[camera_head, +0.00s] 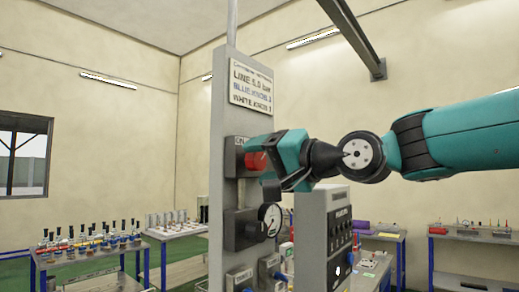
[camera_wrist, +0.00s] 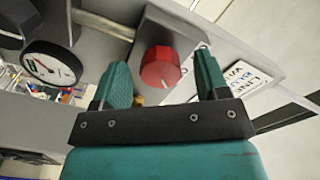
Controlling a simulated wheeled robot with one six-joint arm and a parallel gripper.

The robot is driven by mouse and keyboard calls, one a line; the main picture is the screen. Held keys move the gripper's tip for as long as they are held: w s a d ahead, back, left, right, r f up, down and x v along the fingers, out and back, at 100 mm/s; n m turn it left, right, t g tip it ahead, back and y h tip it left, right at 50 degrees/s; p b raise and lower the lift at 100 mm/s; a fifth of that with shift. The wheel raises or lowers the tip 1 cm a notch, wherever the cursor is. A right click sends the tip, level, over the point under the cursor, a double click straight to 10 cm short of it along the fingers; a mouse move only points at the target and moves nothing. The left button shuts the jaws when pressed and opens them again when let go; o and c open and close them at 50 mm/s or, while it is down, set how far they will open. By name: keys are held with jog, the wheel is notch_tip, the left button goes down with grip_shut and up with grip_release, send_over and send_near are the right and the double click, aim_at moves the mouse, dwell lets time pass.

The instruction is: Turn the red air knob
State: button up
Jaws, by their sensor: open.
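The red air knob (camera_wrist: 160,67) is a round ribbed knob with a pale line on its face, mounted on a grey box (camera_wrist: 158,30). In the wrist view it lies between the two open fingers of my gripper (camera_wrist: 165,80), with visible gaps on both sides. In the head view my gripper (camera_head: 268,162) is at the upright grey panel, and the red knob (camera_head: 256,160) shows partly behind it. I cannot tell how far the fingertips are from the knob's face. The gripper holds nothing.
A pressure gauge (camera_head: 270,220) sits below the knob on the panel (camera_head: 228,120). A sign (camera_head: 250,86) is above. Blue knobs (camera_head: 272,266) are lower down. Tables with bottles (camera_head: 75,255) stand at the left.

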jog(key=shift+w+a, duration=0.3)
jog(key=shift+a, duration=0.2)
jog(key=c, duration=0.9)
